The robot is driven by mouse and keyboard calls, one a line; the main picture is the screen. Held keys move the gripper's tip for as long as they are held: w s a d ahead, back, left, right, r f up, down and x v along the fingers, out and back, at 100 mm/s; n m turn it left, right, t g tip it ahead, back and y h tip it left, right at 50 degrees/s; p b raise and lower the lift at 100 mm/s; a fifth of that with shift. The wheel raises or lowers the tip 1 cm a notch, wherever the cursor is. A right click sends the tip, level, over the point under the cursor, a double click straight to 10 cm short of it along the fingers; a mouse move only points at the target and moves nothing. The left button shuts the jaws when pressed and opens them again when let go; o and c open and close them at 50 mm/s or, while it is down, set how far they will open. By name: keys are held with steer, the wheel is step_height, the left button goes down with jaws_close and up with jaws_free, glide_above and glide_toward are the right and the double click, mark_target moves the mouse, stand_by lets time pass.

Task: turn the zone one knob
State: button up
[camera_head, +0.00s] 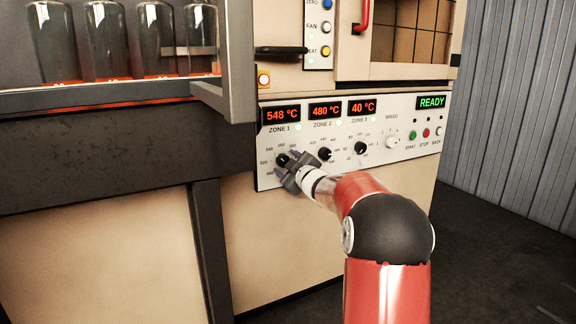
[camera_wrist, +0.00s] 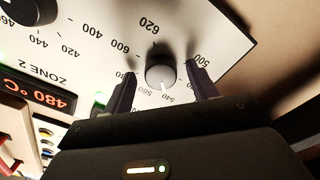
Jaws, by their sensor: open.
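The zone one knob (camera_head: 283,160) is a small dark knob under the red 548 °C display (camera_head: 281,114) on the white control panel. In the wrist view the knob (camera_wrist: 160,68) shows its round face, with a white mark toward the numbers 540 and 560. My gripper (camera_head: 289,168) is at this knob and partly covers it in the head view. In the wrist view my gripper (camera_wrist: 161,70) is open, with one dark finger on each side of the knob. A gap shows between each finger and the knob.
The zone 2 knob (camera_head: 324,153) and zone 3 knob (camera_head: 361,148) sit to the right, with a white speed dial (camera_head: 393,142) beyond. A green READY display (camera_head: 431,102) stands above several buttons. A grey-framed guard (camera_head: 238,65) and glass bottles (camera_head: 107,40) are at upper left.

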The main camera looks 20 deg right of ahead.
steer(key=s, duration=0.8)
steer(key=shift+d, duration=0.15)
steer(key=s+a+r+m+g+h+p, duration=0.4)
steer(key=s+a+r+m+p, duration=0.15)
steer(key=s+a, duration=0.45)
steer(key=s+a+f+m+g+y+p, duration=0.1)
steer(key=s+a, duration=0.3)
steer(key=s, duration=0.5)
steer(key=s+a+f+m+g+y+p, duration=0.1)
steer(key=s+a+f+g, duration=0.3)
steer(key=s, duration=0.5)
steer(key=s+a+f+m+g+y+p, duration=0.1)
steer(key=s+a+f+m+g+p, duration=0.1)
steer(key=s, duration=0.8)
steer(key=shift+a+f+g+p, duration=0.25)
steer(key=shift+a+g+p, duration=0.4)
steer(key=shift+a, duration=0.25)
